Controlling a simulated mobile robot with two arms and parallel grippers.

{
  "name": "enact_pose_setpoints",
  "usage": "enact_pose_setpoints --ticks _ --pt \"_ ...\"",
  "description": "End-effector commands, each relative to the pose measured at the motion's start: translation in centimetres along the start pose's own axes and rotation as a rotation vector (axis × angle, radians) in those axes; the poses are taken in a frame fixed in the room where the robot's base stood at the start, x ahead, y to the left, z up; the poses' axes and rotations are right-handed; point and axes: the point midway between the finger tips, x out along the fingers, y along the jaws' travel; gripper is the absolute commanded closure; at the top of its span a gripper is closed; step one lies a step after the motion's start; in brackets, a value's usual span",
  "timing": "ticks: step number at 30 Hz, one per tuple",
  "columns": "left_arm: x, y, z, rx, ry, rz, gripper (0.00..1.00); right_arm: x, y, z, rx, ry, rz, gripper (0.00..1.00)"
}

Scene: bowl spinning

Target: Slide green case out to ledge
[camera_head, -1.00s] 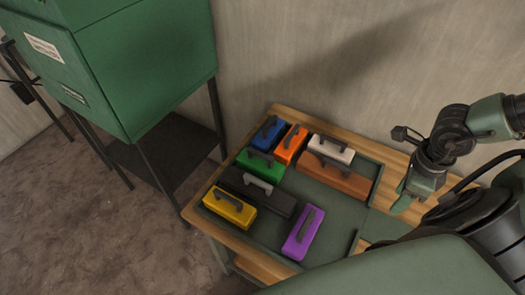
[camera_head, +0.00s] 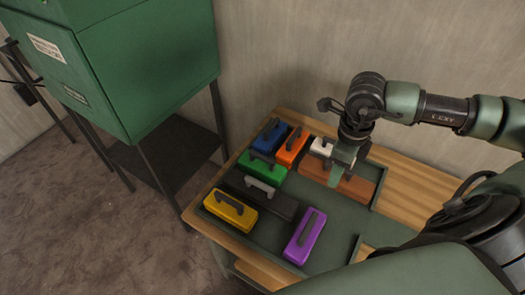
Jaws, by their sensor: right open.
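The ledge is the wooden table's right part (camera_head: 408,190), partly behind my arm. My left gripper is not in view.
An orange case (camera_head: 292,147), a yellow case (camera_head: 231,211) and a purple case (camera_head: 304,238) also lie in the tray (camera_head: 333,220). The tray's middle is bare, and its rim has a gap at the lower right. A green cabinet (camera_head: 150,65) stands at the left.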

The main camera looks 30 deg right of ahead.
Motion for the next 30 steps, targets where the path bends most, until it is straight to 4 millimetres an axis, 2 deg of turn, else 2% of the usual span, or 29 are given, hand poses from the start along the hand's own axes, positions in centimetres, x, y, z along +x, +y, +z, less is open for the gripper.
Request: enact_pose_setpoints --ticks 1,6,12,22,30 --pt "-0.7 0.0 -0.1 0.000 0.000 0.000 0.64 -0.4 0.2 1.1 -0.002 -0.008 0.006 0.56" --pt "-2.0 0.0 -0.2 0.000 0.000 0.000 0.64 -0.5 0.2 4.0 -0.001 -0.006 0.005 0.56" --pt "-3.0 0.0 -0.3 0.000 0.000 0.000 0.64 -0.4 0.2 7.6 -0.003 -0.004 0.003 0.56" --pt "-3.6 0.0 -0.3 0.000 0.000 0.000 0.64 -0.2 0.2 13.5 -0.003 -0.002 0.002 0.56" --pt "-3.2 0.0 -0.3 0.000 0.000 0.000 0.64 0.0 0.2 18.4 -0.002 -0.002 0.002 0.56"
